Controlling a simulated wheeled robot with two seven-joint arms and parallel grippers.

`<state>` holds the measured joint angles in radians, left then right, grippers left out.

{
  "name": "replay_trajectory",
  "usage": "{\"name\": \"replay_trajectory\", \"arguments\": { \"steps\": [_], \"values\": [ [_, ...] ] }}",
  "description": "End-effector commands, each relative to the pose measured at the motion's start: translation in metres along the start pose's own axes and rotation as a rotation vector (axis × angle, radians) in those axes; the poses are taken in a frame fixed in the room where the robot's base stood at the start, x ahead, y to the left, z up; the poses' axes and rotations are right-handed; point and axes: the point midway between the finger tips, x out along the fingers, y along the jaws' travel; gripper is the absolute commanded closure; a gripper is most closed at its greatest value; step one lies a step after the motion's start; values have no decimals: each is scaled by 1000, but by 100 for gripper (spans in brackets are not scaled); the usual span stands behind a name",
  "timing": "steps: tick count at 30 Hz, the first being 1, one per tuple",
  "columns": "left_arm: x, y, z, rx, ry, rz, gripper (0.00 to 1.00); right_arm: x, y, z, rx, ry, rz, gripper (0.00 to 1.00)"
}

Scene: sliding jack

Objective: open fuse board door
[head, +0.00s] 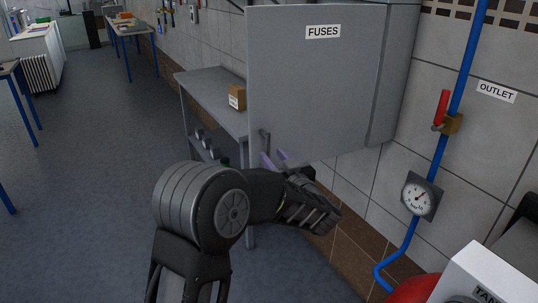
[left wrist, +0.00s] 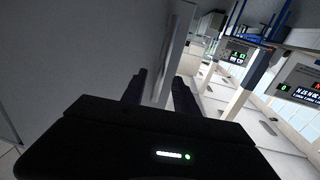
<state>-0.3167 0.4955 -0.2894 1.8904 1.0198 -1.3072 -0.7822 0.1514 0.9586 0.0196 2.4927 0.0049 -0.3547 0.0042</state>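The grey fuse board door (head: 310,85) bears a FUSES label and looks shut against its cabinet (head: 396,75) on the tiled wall. A small grey handle (head: 265,140) is at the door's lower left. My right gripper is not in view.
A grey bench (head: 212,88) with a small brown box (head: 237,97) stands left of the cabinet. A blue pipe (head: 462,85) with a red valve lever (head: 442,107) and a gauge (head: 418,195) runs down the right wall. The floor (head: 90,190) at left is clear.

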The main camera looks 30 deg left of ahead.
Motion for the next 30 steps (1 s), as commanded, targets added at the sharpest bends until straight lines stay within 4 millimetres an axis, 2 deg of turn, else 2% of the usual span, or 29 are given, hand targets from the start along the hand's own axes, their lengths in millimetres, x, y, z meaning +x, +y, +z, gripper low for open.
{"name": "replay_trajectory", "arguments": {
  "steps": [3, 8, 26, 28, 30],
  "values": [
    [-20, 1, 2, 0, 1, 2, 64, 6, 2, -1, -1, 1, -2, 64],
    [-33, 0, 0, 0, 1, -1, 64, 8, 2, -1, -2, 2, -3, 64],
    [-34, 0, 0, -17, -2, 2, 64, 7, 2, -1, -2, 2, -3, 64],
    [-35, 7, 4, -57, -18, 30, 64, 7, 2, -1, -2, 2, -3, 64],
    [-38, 25, 12, -104, -45, 108, 64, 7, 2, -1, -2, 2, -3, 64]
  ]
}}
